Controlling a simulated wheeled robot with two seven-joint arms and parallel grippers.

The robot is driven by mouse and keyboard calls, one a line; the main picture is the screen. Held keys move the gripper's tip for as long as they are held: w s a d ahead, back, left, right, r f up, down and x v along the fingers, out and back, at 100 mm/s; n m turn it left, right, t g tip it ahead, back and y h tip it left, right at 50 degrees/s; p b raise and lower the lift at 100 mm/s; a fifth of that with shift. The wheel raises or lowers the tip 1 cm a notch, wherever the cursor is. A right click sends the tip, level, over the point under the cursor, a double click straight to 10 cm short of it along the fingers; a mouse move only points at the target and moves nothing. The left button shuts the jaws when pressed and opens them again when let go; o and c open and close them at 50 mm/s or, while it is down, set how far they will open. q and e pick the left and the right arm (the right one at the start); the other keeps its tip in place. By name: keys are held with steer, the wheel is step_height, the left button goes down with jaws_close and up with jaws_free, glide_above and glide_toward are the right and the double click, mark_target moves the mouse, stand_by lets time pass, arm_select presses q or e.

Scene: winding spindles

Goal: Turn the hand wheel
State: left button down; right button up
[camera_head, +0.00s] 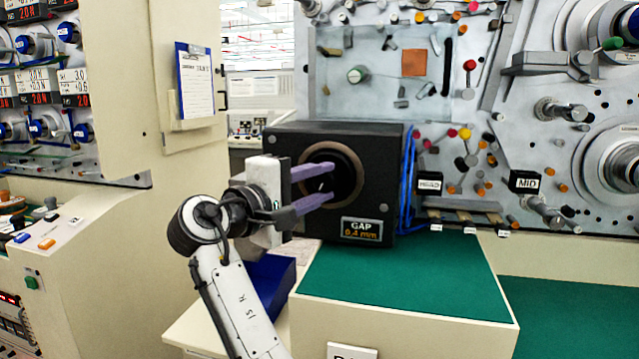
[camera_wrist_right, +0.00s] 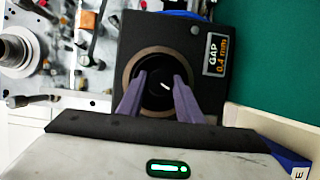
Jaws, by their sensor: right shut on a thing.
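The hand wheel (camera_head: 344,176) is a dark round knob inside a brown ring on the front of a black box (camera_head: 295,142). The box carries a display (camera_head: 361,229) reading GAP 0.4 mm. My right gripper (camera_head: 326,183) has its two purple fingers on opposite sides of the wheel, shut on it. In the right wrist view the wheel (camera_wrist_right: 160,98) sits between the fingertips, with a short white mark on its face. The fingers cover part of the wheel's rim. My left gripper is not in view.
The box stands on a green-topped bench (camera_head: 400,280); the bench top in front is clear. Blue cables (camera_head: 407,185) run down the box's right side. A machine panel with rollers and knobs (camera_head: 470,100) stands behind. A clipboard (camera_head: 195,82) hangs at left.

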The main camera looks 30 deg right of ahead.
steer(key=shift+m, duration=0.3)
stand_by(0.4)
steer(key=o, duration=1)
steer(key=shift+o, duration=0.2)
